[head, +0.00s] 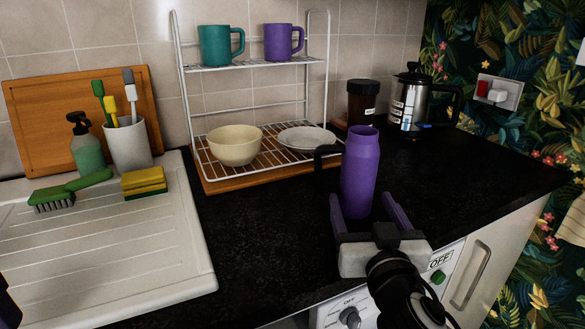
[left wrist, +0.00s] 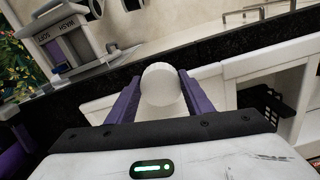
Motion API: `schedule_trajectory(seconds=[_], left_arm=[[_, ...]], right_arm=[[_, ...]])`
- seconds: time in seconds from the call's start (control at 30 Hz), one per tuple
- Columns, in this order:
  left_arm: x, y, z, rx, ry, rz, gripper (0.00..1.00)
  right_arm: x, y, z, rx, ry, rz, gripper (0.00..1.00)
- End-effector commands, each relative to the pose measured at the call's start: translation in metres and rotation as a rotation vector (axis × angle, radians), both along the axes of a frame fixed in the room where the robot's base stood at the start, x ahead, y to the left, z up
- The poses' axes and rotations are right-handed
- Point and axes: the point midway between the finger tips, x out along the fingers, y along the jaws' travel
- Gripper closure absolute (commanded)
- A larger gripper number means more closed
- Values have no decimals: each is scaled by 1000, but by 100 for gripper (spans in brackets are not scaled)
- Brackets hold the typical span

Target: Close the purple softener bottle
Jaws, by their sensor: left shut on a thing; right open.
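The purple softener bottle (head: 361,172) stands upright on the black counter in the head view. Its top shows a bare purple rim, and a dark handle-like loop (head: 325,153) is at its left side. My right gripper (head: 370,208) is open, with its purple fingers on either side of the bottle's lower part; I cannot tell if they touch it. In the left wrist view my left gripper (left wrist: 159,77) is shut on a white rounded thing (left wrist: 163,92), which looks like a cap.
A wire rack (head: 320,90) with mugs, a bowl (head: 235,145) and a plate stands behind the bottle. A dark jar (head: 362,103) and a steel kettle (head: 410,103) stand at the back right. The white draining board (head: 110,255) is at left. The counter right of the bottle is clear.

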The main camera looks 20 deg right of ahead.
Motion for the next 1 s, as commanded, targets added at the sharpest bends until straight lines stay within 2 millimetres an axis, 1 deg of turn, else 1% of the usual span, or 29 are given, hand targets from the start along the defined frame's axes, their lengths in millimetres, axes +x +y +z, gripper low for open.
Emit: schedule_trajectory(seconds=[0.03, 0.1, 0.2, 0.3, 0.67, 0.77, 1.0], left_arm=[[0, 0, 3, 0, 0, 0, 74], [0, 0, 4, 0, 0, 0, 74], [0, 0, 5, 0, 0, 0, 74], [0, 0, 5, 0, 0, 0, 74], [0, 0, 5, 0, 0, 0, 74], [0, 0, 5, 0, 0, 0, 74], [0, 0, 5, 0, 0, 0, 74]], right_arm=[[9, -2, 3, -5, -3, -2, 30], [20, -3, 4, -5, -3, -2, 30], [33, -6, 3, -5, -1, 0, 30], [41, -8, 2, -3, 1, 0, 30], [42, -8, 1, -1, 0, 1, 30], [42, -8, 1, -1, 0, 1, 45], [42, -8, 1, -1, 0, 1, 85]])
